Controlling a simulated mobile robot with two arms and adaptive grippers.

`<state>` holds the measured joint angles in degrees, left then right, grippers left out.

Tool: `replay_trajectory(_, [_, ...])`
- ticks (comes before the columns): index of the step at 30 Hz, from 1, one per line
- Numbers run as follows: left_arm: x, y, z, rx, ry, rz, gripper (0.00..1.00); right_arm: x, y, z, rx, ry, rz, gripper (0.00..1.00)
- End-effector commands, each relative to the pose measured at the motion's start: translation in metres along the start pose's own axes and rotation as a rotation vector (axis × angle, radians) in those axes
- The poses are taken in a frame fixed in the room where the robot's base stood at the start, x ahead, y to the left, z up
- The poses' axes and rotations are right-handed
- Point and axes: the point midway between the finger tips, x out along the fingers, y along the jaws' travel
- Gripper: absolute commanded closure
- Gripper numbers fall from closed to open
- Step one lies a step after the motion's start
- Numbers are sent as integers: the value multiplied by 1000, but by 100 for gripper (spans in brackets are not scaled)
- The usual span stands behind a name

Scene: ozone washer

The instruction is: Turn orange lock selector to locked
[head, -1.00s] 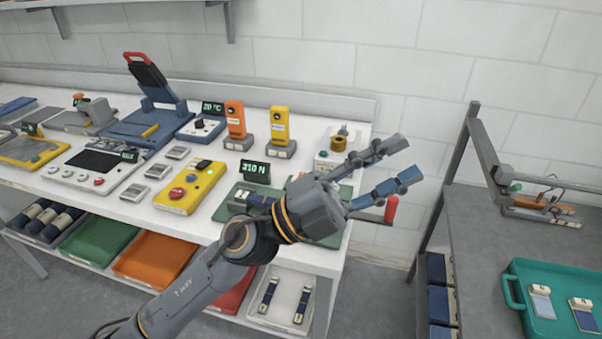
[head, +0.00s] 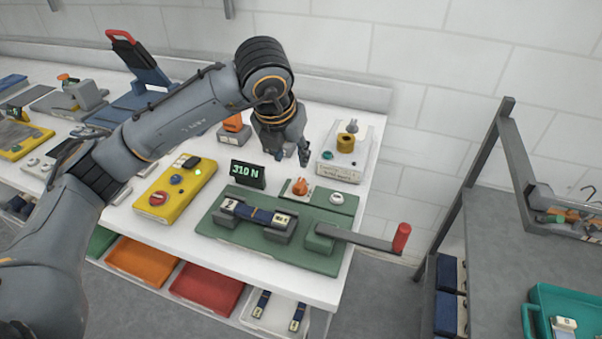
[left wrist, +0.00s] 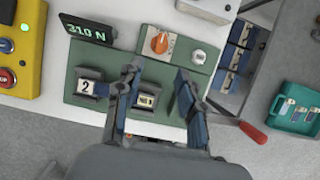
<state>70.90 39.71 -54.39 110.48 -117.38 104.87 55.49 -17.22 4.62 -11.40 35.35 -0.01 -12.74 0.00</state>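The orange lock selector (head: 300,187) is a small knob on the back right part of the green tester (head: 290,256). It also shows in the left wrist view (left wrist: 160,42), on a light plate, with its pointer tilted. My left gripper (head: 304,158) points down just behind the selector and does not touch it. In the left wrist view my left gripper (left wrist: 153,80) has its fingers apart with nothing held between them, and the selector lies beyond the fingertips. A strap sample (head: 257,213) is in the tester's clamps. My right gripper is not in view.
A display reading 310 N (head: 248,174) stands left of the selector. A white round knob (head: 336,198) is to its right. A crank with a red handle (head: 401,238) sticks out over the table's right edge. A yellow box (head: 176,190) stands to the left.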

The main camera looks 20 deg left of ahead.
Motion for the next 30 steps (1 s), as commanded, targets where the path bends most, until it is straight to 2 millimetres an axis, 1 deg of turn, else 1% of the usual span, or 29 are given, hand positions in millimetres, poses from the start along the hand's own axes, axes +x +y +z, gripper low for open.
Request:
replay_trajectory(1, [9,0,-1,0,6,0,61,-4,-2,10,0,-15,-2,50])
replay_trajectory(3, [23,0,-1,0,7,-1,61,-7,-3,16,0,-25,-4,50])
replay_trajectory(6, [46,-1,-1,1,7,-2,61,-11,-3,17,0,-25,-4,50])
replay_trajectory(8, [58,-1,-1,0,7,-3,61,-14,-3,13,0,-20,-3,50])
replay_trajectory(12, [86,-2,-1,3,6,-4,61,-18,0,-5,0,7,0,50])
replay_trajectory(15, [101,-2,-1,2,4,-4,61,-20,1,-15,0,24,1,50])
replay_trajectory(18, [112,-2,-1,2,4,-4,61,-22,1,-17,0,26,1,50])
replay_trajectory(21, [118,-2,-1,3,1,-4,61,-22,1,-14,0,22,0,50])
replay_trajectory(30, [120,-2,-1,4,1,-5,61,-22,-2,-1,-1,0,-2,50])
